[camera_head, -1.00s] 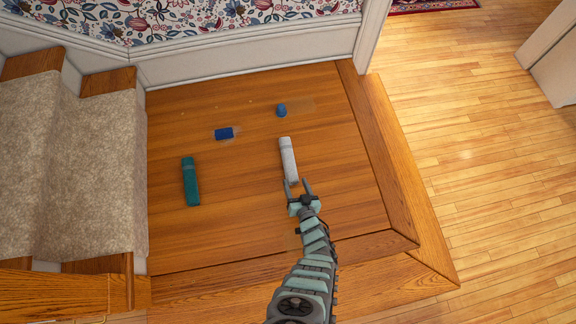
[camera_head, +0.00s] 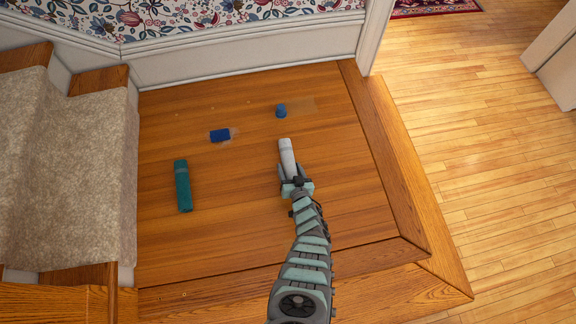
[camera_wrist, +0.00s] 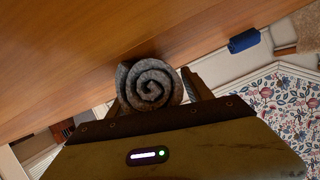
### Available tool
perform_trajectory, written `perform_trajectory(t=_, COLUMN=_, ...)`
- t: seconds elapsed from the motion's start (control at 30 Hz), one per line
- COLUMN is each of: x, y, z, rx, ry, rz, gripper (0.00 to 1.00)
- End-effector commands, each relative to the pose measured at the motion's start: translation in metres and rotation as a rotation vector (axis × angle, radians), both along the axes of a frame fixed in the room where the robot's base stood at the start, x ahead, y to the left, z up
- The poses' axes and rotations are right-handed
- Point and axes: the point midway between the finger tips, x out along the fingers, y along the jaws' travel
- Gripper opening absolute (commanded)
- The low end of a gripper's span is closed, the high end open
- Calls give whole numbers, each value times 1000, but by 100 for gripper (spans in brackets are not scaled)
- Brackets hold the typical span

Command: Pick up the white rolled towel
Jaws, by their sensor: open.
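The white rolled towel (camera_head: 287,154) lies on the wooden landing, its far end showing ahead of my gripper (camera_head: 293,172) in the head view. My gripper is at the towel's near part, its fingers open on either side of it. In the wrist view the towel (camera_wrist: 150,86) shows its grey-looking spiral end between the fingers of my gripper (camera_wrist: 158,88). The right finger shows beside the roll; the left one is mostly hidden. I cannot tell whether either finger touches the towel.
A teal roll (camera_head: 183,186) lies to the left on the landing (camera_head: 235,230). A dark blue block (camera_head: 220,135) and a small blue piece (camera_head: 281,111) lie farther back. Carpeted stairs (camera_head: 95,165) rise at the left, and a wall stands behind. The landing around the towel is clear.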

Motion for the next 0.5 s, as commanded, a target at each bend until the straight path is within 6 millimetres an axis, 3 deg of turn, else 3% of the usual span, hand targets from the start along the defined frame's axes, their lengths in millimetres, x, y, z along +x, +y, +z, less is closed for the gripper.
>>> perform_trajectory(t=0.2, x=1, y=0, z=1, rx=0, ry=0, rz=0, gripper=58)
perform_trajectory(t=0.5, x=1, y=0, z=1, rx=0, ry=0, rz=0, gripper=33)
